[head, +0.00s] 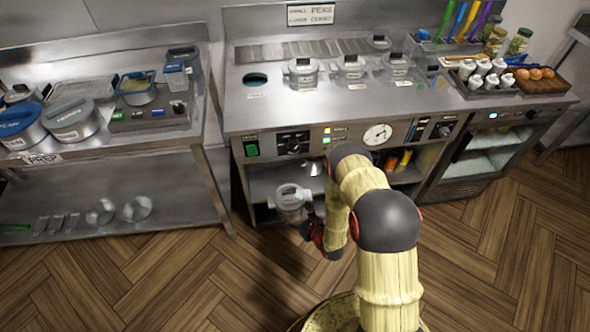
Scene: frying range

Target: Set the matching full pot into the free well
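A see-through lidded pot (289,201) is in front of the range's lower shelf, upright as far as I can tell. My gripper (308,212) is at its right side and looks shut on it; the fingers are small and partly hidden. The pot's contents and label are too small to read. The free well (255,79) is a dark round opening at the left of the range top (270,108). To its right, several similar lidded pots sit in a row, among them a left one (302,76), a middle one (350,70) and a right one (397,68).
A control panel with a green switch (252,149) and a dial (377,134) runs along the range front. Shaker bottles (483,70) and jars (519,41) stand at the right. A steel table (160,133) with pans is at the left, with a gap between.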

